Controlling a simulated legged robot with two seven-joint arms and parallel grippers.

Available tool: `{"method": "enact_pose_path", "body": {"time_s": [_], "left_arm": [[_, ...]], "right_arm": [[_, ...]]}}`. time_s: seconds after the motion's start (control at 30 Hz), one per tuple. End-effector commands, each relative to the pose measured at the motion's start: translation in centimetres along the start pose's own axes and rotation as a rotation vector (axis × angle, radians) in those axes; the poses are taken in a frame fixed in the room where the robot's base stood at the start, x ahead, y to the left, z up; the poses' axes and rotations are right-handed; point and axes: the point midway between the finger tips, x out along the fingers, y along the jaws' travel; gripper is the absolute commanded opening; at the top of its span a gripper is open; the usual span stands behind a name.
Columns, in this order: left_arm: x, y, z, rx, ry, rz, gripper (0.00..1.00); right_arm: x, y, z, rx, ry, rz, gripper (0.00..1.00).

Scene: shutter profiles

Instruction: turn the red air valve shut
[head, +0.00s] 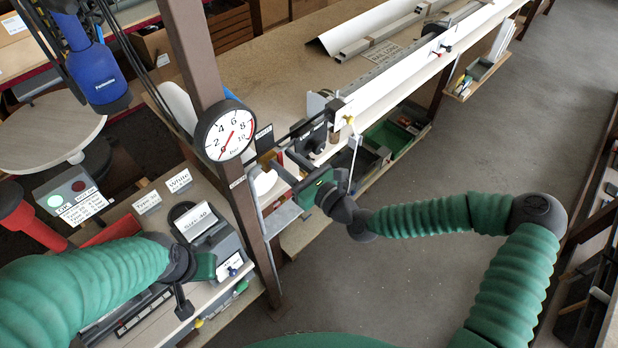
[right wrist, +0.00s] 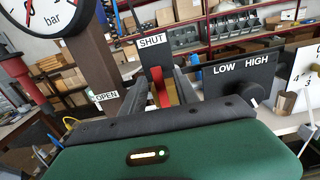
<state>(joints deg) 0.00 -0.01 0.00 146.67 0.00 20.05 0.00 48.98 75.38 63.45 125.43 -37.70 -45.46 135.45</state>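The red air valve lever (right wrist: 160,87) shows in the right wrist view just below the SHUT label (right wrist: 152,42), standing nearly upright. The OPEN label (right wrist: 106,96) is lower left of it. My right gripper (right wrist: 160,86) has its two dark fingers apart, one on each side of the lever, with gaps visible. Whether a finger touches it I cannot tell.
A round pressure gauge (head: 224,131) is fixed to the brown post (head: 190,50). A black LOW/HIGH panel (right wrist: 240,78) with a knob stands right of the lever. A label printer (head: 215,240) is near my left gripper. The floor (head: 400,270) at the right is clear.

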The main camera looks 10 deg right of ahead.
Motion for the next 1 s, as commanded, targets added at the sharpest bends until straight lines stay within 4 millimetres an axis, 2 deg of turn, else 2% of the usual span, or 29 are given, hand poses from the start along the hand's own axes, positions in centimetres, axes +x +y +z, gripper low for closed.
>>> {"method": "enact_pose_path", "body": {"time_s": [0.03, 0.1, 0.4, 0.43, 0.47, 0.6, 1.0], "left_arm": [[1.0, 0.0, 0.3, 0.000, 0.000, 0.000, 0.00], [1.8, 0.0, 0.4, 0.000, -0.001, 0.000, 0.00], [4.1, 0.0, 1.0, 0.000, 0.000, 0.000, 0.00], [2.1, 0.0, 0.6, 0.000, -0.002, 0.000, 0.00], [1.1, 0.0, 0.3, 0.000, -0.002, 0.000, 0.00], [-0.5, 0.0, -0.2, 0.000, 0.001, 0.000, 0.00], [-0.5, 0.0, -0.1, 0.000, -0.001, 0.000, 0.00]], "right_arm": [[-1.4, -0.2, -0.6, 0.001, 0.001, -0.004, 0.36], [-3.4, -0.3, -0.7, 0.000, 0.001, -0.005, 0.36], [-12.0, -0.3, -0.6, 0.001, -0.001, -0.005, 0.36], [-12.3, -0.4, 0.7, 0.005, 0.000, -0.006, 0.36], [-12.7, -0.5, 1.0, 0.008, 0.001, -0.007, 0.36], [-13.9, -0.4, 0.5, 0.005, 0.002, -0.004, 0.36], [-14.3, -0.2, -0.2, 0.001, 0.001, -0.001, 0.36]]}}
